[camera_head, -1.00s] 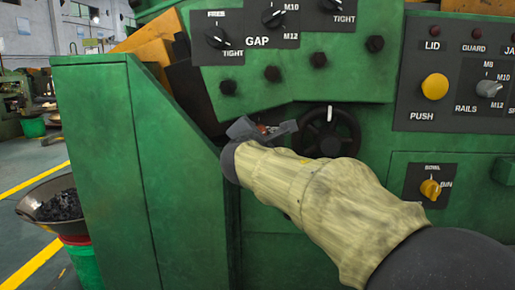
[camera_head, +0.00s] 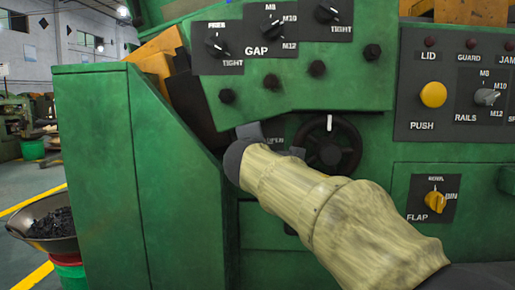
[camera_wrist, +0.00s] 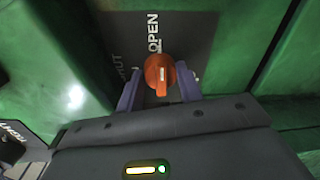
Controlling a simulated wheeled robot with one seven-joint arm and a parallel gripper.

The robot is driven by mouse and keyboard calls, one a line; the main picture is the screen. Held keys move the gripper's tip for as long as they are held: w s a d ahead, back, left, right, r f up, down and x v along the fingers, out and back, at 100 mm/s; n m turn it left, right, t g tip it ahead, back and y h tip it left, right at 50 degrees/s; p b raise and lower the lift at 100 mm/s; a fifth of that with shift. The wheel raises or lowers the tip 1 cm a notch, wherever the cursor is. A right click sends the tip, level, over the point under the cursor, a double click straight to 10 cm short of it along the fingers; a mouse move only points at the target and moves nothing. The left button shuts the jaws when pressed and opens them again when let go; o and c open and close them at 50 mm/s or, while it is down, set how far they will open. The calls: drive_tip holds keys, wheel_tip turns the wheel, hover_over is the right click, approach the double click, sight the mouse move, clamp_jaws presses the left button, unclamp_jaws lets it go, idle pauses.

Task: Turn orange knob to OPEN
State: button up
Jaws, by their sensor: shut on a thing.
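The orange knob (camera_wrist: 159,74) is in the middle of the wrist view, on a dark plate (camera_wrist: 192,32) marked OPEN and SHUT. Its narrow grip points down in that view, towards my gripper. My gripper (camera_wrist: 159,87) has one finger on each side of the knob and is shut on it. Where the fingers touch it is hard to see. In the head view my gripper (camera_head: 268,142) is at the plate, left of a black handwheel.
The black handwheel (camera_head: 331,146) is close to the right of my gripper. A green slanted housing (camera_head: 175,170) stands close to the left. The GAP panel (camera_head: 255,50) with black dials is above. A yellow BIN/FLAP knob (camera_head: 434,201) is at lower right.

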drive_tip(key=shift+f, duration=0.1)
drive_tip(key=o, duration=1)
drive_tip(key=shift+s, duration=0.1)
drive_tip(key=s+p, duration=0.2)
drive_tip(key=s, duration=0.9)
drive_tip(key=shift+s+a+r, duration=0.2)
drive_tip(key=shift+s+r, duration=0.2)
drive_tip(key=shift+r, duration=0.05)
